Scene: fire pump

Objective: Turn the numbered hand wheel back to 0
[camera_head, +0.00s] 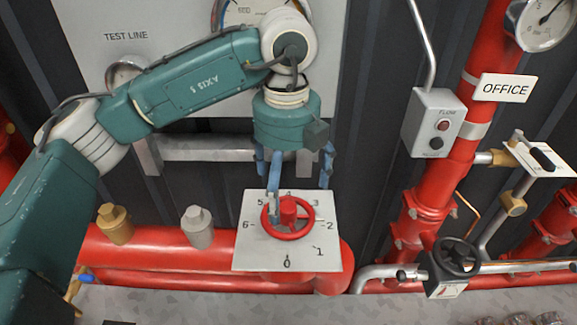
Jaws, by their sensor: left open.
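The red hand wheel (289,216) sits on a white square plate (247,255) with the numbers 0 to 6 around it. The 0 is at the bottom, 1 and 2 are at the right, and 5 and 6 are at the left. A pointer on the wheel cannot be made out clearly. My left gripper (297,195) points down from the green arm, its blue fingers spread open. One finger overlaps the wheel's upper left rim; I cannot tell if it touches. The other finger is above the plate's upper right. My right gripper is not in view.
Red pipes (160,250) run behind and below the plate. A black hand wheel (455,257) and a grey FLOW button box (432,122) are at the right. An OFFICE sign (503,88) hangs on a red riser. Dark wall lies between plate and riser.

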